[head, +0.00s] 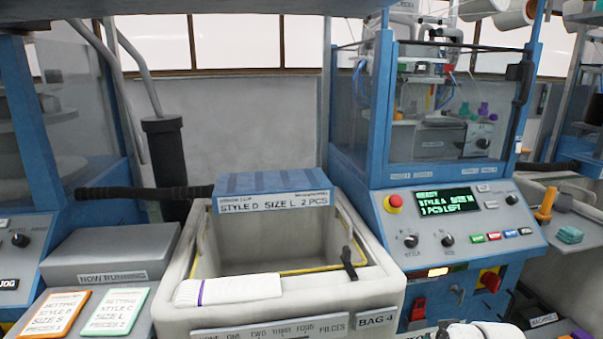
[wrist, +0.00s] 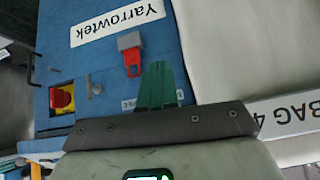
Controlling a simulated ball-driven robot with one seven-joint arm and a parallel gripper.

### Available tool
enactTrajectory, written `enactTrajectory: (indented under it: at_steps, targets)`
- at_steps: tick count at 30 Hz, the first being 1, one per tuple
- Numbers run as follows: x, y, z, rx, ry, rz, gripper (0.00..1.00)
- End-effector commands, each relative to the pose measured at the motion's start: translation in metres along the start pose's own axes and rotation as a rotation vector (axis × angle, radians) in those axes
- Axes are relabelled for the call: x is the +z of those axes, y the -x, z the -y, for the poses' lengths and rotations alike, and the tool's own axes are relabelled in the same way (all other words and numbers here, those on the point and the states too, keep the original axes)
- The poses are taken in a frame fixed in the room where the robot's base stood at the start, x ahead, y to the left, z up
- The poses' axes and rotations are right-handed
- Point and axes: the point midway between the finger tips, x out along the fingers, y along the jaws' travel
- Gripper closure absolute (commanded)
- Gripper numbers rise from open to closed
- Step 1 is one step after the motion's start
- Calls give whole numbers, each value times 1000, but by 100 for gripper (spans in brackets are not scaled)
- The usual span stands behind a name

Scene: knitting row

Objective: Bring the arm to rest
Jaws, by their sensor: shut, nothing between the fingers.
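My gripper (wrist: 158,72) shows in the wrist view as green fingers close together, shut and empty. It sits in front of the blue machine front (wrist: 75,35), beside the pale bin with the BAG 4 label (wrist: 285,115). I cannot tell whether the fingertips touch the panel. In the head view the fingers are not visible; pale rounded parts at the bottom edge, right of the bin, look like my arm.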

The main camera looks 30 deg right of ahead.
Motion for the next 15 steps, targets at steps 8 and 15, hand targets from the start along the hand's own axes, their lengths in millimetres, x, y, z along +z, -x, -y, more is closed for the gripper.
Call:
enactTrajectory:
  at_steps: [8,15]
  targets:
    - [152,43,115,-99,195,331,100]
    - [246,110,140,-104,357,554,100]
